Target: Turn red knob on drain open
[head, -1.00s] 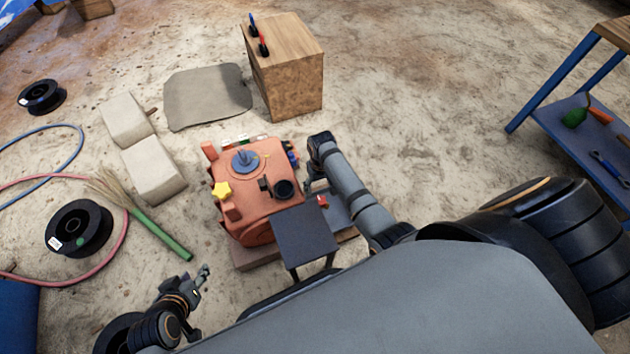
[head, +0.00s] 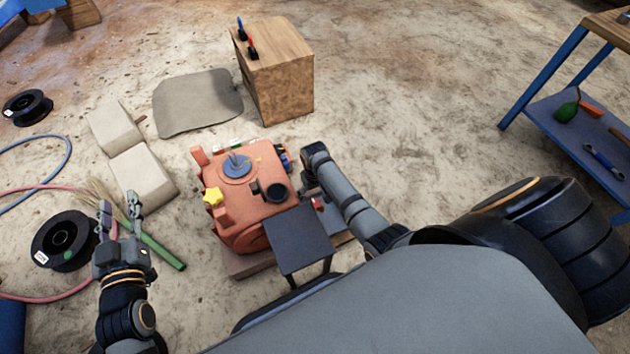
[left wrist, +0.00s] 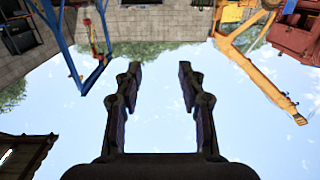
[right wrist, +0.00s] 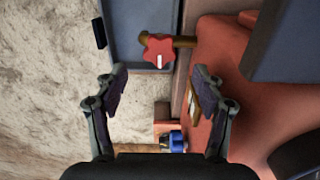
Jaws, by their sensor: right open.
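The red knob (right wrist: 157,50) is a lobed handle with a white mark, on a brass-coloured drain pipe (right wrist: 184,41) beside the red machine body (right wrist: 240,100). In the head view a small red spot that looks like the knob (head: 317,203) shows beside the orange-red crusher (head: 250,178). My right gripper (right wrist: 161,78) is open and empty. The knob lies ahead of the gap between its fingers, apart from both. In the head view its fingers are hidden behind my right arm.
A dark metal plate (head: 298,238) stands in front of the crusher. A grey-blue tray (right wrist: 135,25) lies beneath the knob. A blue fitting (right wrist: 177,142) is near my right fingers. A green-handled broom (head: 165,245) and black spool (head: 62,240) lie near my left arm.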

